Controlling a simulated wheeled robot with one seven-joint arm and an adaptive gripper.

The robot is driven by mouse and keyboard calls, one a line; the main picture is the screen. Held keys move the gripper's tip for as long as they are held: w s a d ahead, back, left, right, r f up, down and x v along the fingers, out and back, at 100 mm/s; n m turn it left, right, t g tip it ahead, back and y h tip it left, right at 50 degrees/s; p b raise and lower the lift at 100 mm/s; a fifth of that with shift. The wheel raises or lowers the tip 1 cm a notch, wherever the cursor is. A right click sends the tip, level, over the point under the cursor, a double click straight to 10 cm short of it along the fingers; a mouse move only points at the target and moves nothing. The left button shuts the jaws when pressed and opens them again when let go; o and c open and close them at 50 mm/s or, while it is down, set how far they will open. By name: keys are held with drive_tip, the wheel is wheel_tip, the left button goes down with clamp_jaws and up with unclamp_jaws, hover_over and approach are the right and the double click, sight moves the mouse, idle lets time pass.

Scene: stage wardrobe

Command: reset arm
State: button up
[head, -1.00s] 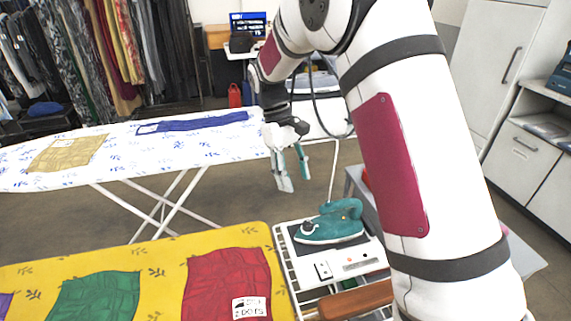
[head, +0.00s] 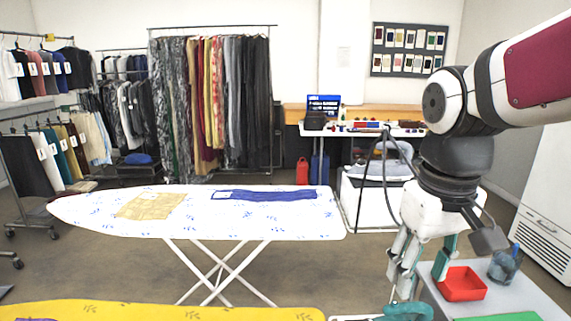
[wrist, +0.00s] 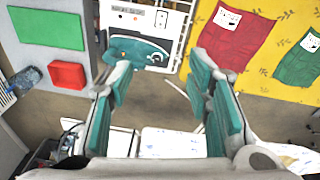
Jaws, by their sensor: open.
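My gripper (head: 418,268) hangs at the right side of the head view with its teal-padded fingers pointing down. In the wrist view my gripper (wrist: 165,95) shows its two fingers wide apart with nothing between them. A teal iron (wrist: 140,50) lies on its rest beyond the fingertips in the wrist view. The iron's top (head: 405,312) just shows at the lower edge of the head view, below my gripper. My arm reaches in from the upper right of the head view.
A white ironing board (head: 290,222) holds a tan and a blue folded garment. A yellow board (head: 150,310) is at the lower left. A red tray (head: 461,284) and a blue container (head: 505,264) stand on a grey table at right. Clothes racks line the back.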

drive_tip(key=s+m+t, duration=0.2)
drive_tip(key=s+t, duration=0.1)
drive_tip(key=s, duration=0.8)
drive_tip(key=shift+f, duration=0.45)
